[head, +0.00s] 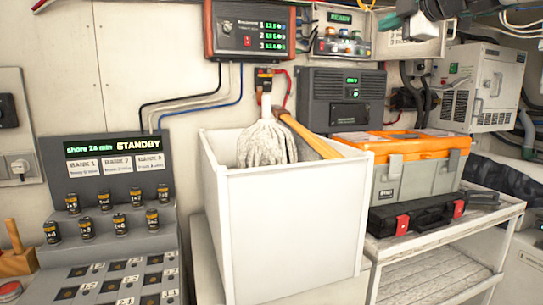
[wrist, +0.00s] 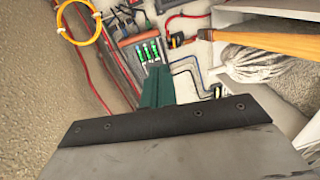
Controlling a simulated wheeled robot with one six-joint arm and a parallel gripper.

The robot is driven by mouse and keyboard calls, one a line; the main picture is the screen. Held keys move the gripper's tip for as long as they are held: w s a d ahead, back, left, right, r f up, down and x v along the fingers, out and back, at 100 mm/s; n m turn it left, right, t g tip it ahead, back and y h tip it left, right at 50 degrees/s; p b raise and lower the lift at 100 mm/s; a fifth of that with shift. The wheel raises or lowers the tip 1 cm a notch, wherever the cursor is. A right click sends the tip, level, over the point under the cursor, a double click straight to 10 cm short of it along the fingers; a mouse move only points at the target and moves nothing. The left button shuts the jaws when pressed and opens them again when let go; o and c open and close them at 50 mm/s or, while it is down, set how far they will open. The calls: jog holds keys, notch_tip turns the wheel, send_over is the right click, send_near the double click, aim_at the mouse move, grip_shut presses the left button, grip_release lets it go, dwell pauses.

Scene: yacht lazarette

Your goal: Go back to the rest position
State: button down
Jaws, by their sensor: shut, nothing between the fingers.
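My gripper (head: 392,22) shows at the top edge of the head view, right of centre, in front of the wall equipment and partly cut off by the frame. In the wrist view my gripper (wrist: 157,74) has its dark green fingers together, with nothing between them. It is up in the air, apart from the things below. The fingers point towards the wall unit with three green readouts (wrist: 149,50), which is also in the head view (head: 249,30).
A tall white bin (head: 290,230) holds a mop (head: 266,143) and a wooden handle. Right of it, an orange-lidded toolbox (head: 420,145) and a black case (head: 415,214) sit on a shelf. A stepped grey panel (head: 110,195) with several small cells stands left. A yellow cable loop (wrist: 78,23) hangs nearby.

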jog(key=s+a+f+m+g+h, duration=0.1)
jog(key=s+f+m+g, duration=0.4)
jog(key=f, duration=0.6)
jog(key=s+a+f+m+g, duration=0.1)
jog(key=s+f+m+g, duration=0.1)
jog(key=s+f+m, duration=0.55)
jog(key=s+d+f+m+g+h, duration=0.1)
jog(key=s+f+m+g+h, duration=0.1)
jog(key=s+f, duration=1)
jog(key=s+d+f+m+g+h, duration=0.2)
jog(key=s+f+m+g, duration=0.3)
jog(key=s+f, duration=0.7)
notch_tip(320, 180, down, 2)
jog(key=shift+s+f+m+h, duration=0.15)
jog(key=shift+s+m+h, duration=0.15)
jog(key=shift+m, duration=0.55)
jog(key=shift+w+a, duration=0.1)
